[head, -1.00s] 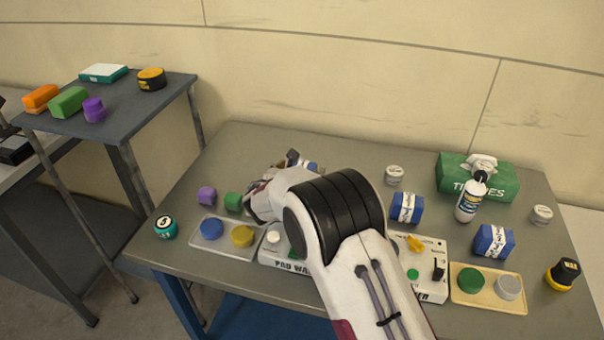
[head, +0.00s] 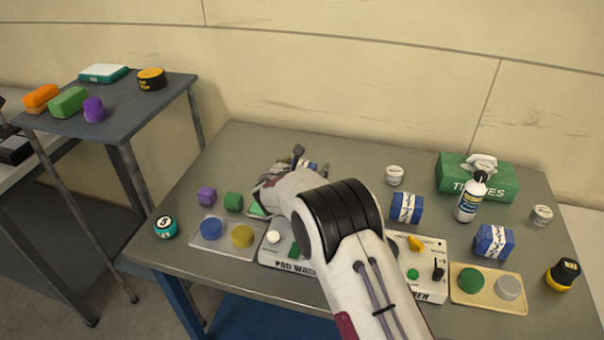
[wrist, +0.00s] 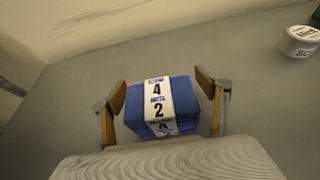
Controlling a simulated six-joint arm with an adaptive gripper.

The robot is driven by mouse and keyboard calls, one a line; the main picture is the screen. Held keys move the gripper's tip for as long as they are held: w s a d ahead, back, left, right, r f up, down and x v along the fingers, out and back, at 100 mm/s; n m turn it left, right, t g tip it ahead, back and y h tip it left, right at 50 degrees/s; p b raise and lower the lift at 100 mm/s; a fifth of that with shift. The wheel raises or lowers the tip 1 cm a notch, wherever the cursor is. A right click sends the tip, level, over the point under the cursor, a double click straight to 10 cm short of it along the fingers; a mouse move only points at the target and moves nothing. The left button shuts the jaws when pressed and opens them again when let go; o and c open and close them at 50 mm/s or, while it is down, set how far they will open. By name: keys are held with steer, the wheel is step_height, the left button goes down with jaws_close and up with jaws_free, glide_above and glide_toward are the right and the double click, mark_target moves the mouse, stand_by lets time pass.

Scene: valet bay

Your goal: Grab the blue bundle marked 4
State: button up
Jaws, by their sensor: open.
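A blue bundle (wrist: 184,101) with a white paper band lies on the table in the wrist view. The band carries dark figures, with a 4 at the top and a 2 below it. My gripper (wrist: 160,90) is open, with one finger on each side of the bundle; the near side is partly hidden by my gripper's body. I cannot tell whether the fingers touch it. In the head view my gripper (head: 298,157) is at the back of the table, and only a small part of this bundle (head: 311,166) shows behind it.
Two more blue banded bundles, one centre right (head: 406,208) and one farther right (head: 494,241), stand apart from my gripper. A white jar (head: 395,175), a spray bottle (head: 472,198) and a green tissue box (head: 500,182) are at the back right.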

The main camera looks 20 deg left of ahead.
steer(key=shift+w+f, duration=0.1)
steer(key=shift+w, duration=0.2)
stand_by(0.4)
steer(key=c, duration=1.3)
